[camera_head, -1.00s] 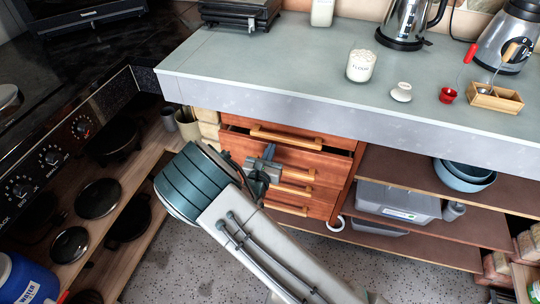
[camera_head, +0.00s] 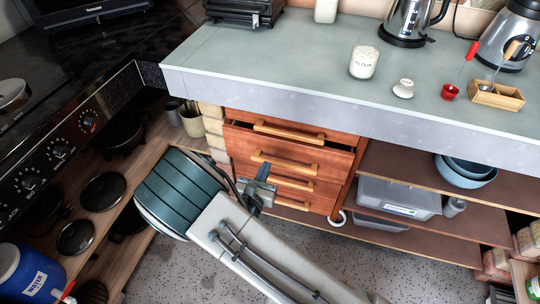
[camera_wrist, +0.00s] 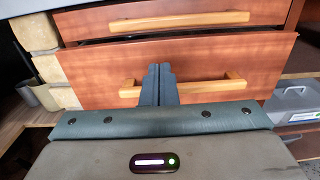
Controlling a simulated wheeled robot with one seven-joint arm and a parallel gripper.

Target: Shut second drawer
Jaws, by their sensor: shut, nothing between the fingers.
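The second drawer (camera_head: 318,162) has a reddish-brown wooden front and stands a little out from the cabinet, with a dark gap along its top edge. It fills the middle of the wrist view (camera_wrist: 220,62). Its light wooden bar handle (camera_head: 285,163) shows in the head view, and in the wrist view the fingers cover part of it. My gripper (camera_head: 265,172) is shut and empty in front of the drawer's lower left part. In the wrist view its fingertips (camera_wrist: 159,69) overlap the drawer front. I cannot tell whether they touch it.
The top drawer (camera_head: 320,137) sits just above, under the overhanging grey counter (camera_head: 270,70). More drawers lie below. Open shelves with a grey bin (camera_head: 400,195) are on the right. A stove (camera_head: 60,165) stands on the left. Speckled floor (camera_head: 350,260) is clear in front.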

